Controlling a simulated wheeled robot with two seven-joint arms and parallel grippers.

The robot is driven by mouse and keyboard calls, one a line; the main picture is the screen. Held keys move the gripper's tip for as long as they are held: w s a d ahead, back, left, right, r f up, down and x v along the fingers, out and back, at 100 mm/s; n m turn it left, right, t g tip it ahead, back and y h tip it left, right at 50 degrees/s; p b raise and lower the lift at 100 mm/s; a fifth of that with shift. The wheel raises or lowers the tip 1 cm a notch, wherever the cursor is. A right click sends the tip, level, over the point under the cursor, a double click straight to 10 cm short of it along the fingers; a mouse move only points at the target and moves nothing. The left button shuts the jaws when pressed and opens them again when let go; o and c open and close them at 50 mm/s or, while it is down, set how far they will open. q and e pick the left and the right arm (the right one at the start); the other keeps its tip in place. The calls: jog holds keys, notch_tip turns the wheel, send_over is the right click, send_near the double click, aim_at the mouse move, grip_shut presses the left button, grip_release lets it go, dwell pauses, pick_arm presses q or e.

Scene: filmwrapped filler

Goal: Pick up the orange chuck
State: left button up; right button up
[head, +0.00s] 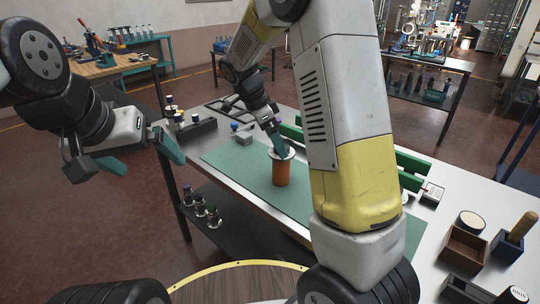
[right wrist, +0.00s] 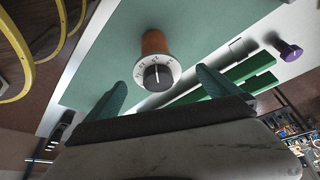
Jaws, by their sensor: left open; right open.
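The orange chuck (head: 282,172) stands upright on the green mat (head: 235,160) of the workbench. It has an orange-brown cylindrical body and a pale marked disc on top. In the right wrist view the chuck (right wrist: 155,43) shows a black round centre and lies ahead of the gap between the fingers. My right gripper (right wrist: 161,79) is open and empty, its teal fingers apart on either side of the disc. In the head view my right gripper (head: 277,146) is just above the chuck, partly hidden by its own arm. My left gripper (head: 153,165) is open and empty, left of the bench.
Green rails (head: 412,163) lie along the bench's far side; a purple-topped item (right wrist: 290,51) is near them. A wooden box (head: 465,246) and a blue holder (head: 508,247) stand at right. Small holders (head: 197,131) stand at the far left. The mat around the chuck looks clear.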

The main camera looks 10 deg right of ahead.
aim_at(281, 167)
jog(key=x, duration=0.6)
jog(key=shift+s, duration=0.2)
jog(key=c, duration=2)
jog(key=shift+c, duration=0.8)
jog(key=shift+r, duration=0.1)
